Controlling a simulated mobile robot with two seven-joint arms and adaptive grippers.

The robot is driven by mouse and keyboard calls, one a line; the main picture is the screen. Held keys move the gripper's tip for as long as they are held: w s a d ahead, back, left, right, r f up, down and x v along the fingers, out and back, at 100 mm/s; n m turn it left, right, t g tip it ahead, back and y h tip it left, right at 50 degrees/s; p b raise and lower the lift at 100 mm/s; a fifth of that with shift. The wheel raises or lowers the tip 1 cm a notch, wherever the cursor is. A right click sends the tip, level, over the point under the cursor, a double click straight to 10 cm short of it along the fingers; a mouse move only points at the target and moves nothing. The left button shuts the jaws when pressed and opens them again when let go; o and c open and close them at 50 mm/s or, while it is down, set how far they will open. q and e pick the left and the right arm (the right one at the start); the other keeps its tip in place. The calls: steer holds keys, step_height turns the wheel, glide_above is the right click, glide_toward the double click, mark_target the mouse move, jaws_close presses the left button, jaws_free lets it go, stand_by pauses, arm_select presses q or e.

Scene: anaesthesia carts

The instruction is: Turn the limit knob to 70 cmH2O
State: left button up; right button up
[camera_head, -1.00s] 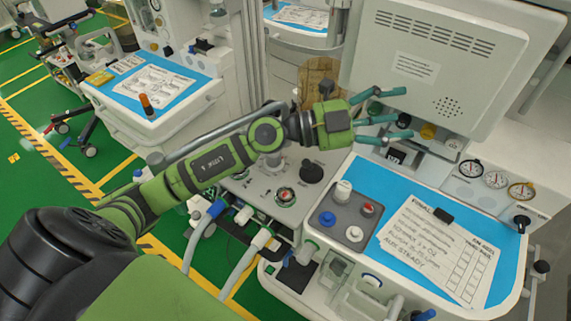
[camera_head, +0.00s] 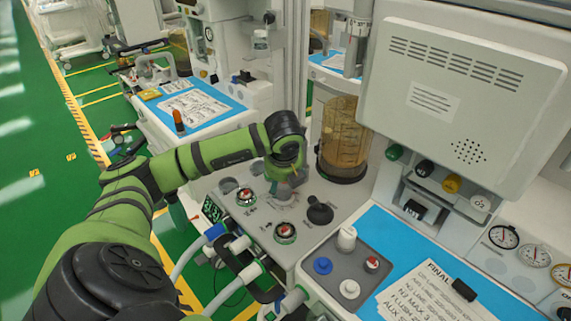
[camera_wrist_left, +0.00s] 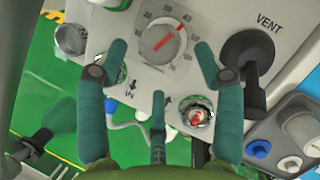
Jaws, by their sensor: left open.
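The limit knob (camera_wrist_left: 161,42) is a round grey dial with a red pointer bar on a numbered plate, seen near the top middle of the left wrist view. The bar slants from lower left to upper right; its exact reading is hard to tell. My left gripper (camera_wrist_left: 160,62) is open, its teal fingers spread around the knob's sides and below it, with no clear contact. In the head view my left gripper (camera_head: 285,181) points down over the panel and hides most of the knob. My right gripper is in no view.
A black VENT knob (camera_wrist_left: 248,58) stands right of the limit knob, also in the head view (camera_head: 320,213). Red-centred round fittings (camera_head: 285,232) sit on the panel's front. A brown canister (camera_head: 343,140) stands behind, and a monitor housing (camera_head: 460,100) at right.

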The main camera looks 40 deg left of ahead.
mark_target(283, 187)
arm_select(q)
steer(key=x, duration=0.3)
steer(key=shift+w+a+f+p, duration=0.1)
steer(key=shift+f+p, duration=0.2)
steer(key=shift+p, duration=0.05)
steer(key=shift+w+f, duration=0.1)
steer(key=shift+f, duration=0.25)
steer(key=c, duration=1)
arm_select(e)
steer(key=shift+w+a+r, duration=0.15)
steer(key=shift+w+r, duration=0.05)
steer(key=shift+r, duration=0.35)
arm_select(q)
steer(key=shift+f, duration=0.1)
steer(key=shift+c, duration=0.2)
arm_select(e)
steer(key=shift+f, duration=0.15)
